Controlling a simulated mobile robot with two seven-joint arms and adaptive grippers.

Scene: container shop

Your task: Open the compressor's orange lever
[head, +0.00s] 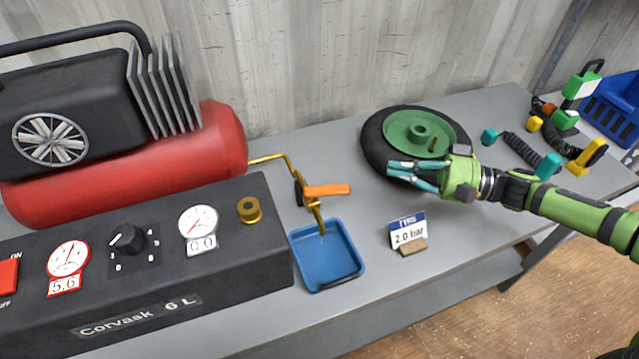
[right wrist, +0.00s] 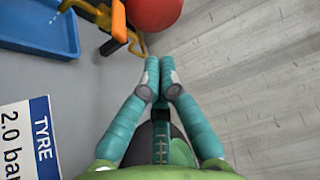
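The orange lever (head: 327,190) sits on a brass drain valve (head: 310,203), pointing right in the head view. The valve hangs on a brass pipe (head: 272,158) from the compressor's red tank (head: 225,150). The lever (right wrist: 119,22) also shows in the right wrist view, ahead and left of the fingertips. My right gripper (head: 390,171) is to the right of the lever, apart from it, in front of the wheel. In the right wrist view its fingertips (right wrist: 160,78) are together with nothing seen between them. My left gripper is not in view.
A blue tray (head: 312,284) lies below the valve spout. A tyre with a green hub (head: 378,118) lies behind my right gripper. A "TYRE 2.0 bar" card (head: 408,231) stands in front. The black control box (head: 150,285) fills the front left. Coiled hoses (head: 520,150) lie at right.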

